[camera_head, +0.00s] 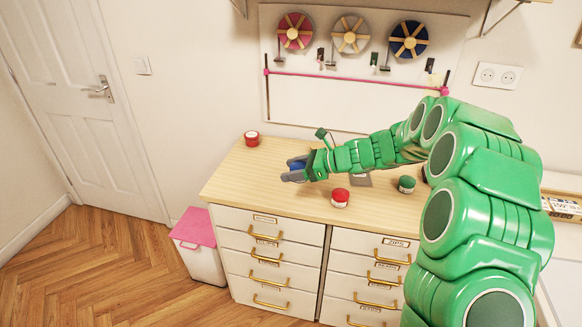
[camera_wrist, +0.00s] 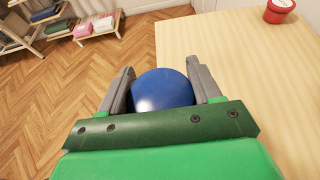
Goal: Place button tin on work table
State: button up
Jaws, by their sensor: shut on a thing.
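My gripper (camera_head: 292,171) is shut on a blue round tin (camera_head: 297,165), near the front left part of a wooden-topped drawer unit (camera_head: 244,178). In the wrist view the blue tin (camera_wrist: 162,90) sits between the two grey fingers (camera_wrist: 164,86), its smooth top facing the camera. Whether it touches the wooden top is hidden. The wooden top (camera_wrist: 215,60) fills the right of the wrist view, with floor to the left. No label shows on the blue tin. I cannot tell whether this drawer unit is the work table.
A red tin (camera_head: 251,139) stands at the back left of the top. Another red tin (camera_head: 340,197) and a green tin (camera_head: 407,184) stand right of my gripper. A pink-lidded bin (camera_head: 195,228) is on the floor at left. Bare wood lies around the gripper.

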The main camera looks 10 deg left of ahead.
jog(key=shift+s+d+r, duration=0.4)
jog(key=shift+s+r, duration=0.05)
jog(key=shift+s, duration=0.25)
